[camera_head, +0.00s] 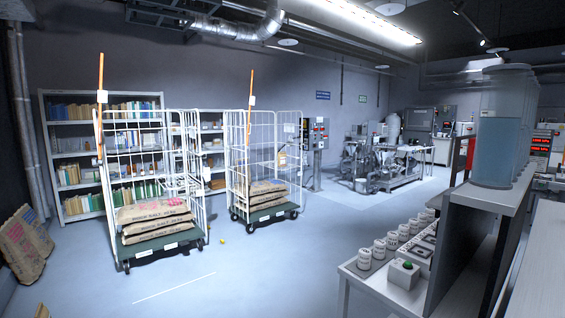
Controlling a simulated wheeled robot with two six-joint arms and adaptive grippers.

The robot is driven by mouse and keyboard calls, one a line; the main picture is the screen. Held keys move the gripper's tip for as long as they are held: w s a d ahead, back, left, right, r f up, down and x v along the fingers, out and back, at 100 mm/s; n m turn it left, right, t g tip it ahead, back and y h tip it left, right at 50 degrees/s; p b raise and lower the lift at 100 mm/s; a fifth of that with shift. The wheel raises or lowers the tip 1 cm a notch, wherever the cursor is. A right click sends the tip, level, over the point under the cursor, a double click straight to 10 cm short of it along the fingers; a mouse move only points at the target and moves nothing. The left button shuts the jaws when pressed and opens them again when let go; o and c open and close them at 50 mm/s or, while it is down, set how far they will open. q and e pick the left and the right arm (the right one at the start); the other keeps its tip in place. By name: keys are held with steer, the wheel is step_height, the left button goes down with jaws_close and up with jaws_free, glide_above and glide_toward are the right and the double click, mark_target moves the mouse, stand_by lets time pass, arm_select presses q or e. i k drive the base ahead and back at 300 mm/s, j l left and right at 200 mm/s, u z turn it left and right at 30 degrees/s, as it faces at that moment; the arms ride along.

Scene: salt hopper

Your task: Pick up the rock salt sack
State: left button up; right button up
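Several rock salt sacks (153,219) in brown paper with printed lettering lie stacked flat on the green base of the left roll cage. More brown sacks (266,194) lie stacked in the second roll cage to its right. Further brown sacks (26,243) lean against the wall at the far left, and the corner of another shows at the bottom edge. Neither of my grippers is in view.
The left wire roll cage (109,183) and the right one (231,157) stand on wheels, each with an upright orange pole. Shelves of books (102,97) stand behind.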

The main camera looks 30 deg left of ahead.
mark_target(281, 157)
steer(key=i+j+u, duration=0.35)
steer(key=i+u, duration=0.75)
steer(key=i+j+u, duration=0.15)
steer(key=i+u, duration=0.2)
steer(key=i, duration=0.5)
steer(key=i+l+u, duration=0.1)
steer(key=i+u, duration=0.2)
steer(key=i, duration=0.55)
steer(key=i+l+z, duration=0.2)
steer(key=i+z, duration=0.2)
steer(key=i, duration=0.15)
steer(key=i+z, duration=0.4)
steer(key=i, duration=0.15)
steer(key=i+j+z, duration=0.2)
steer(key=i+z, duration=0.2)
steer(key=i, duration=0.15)
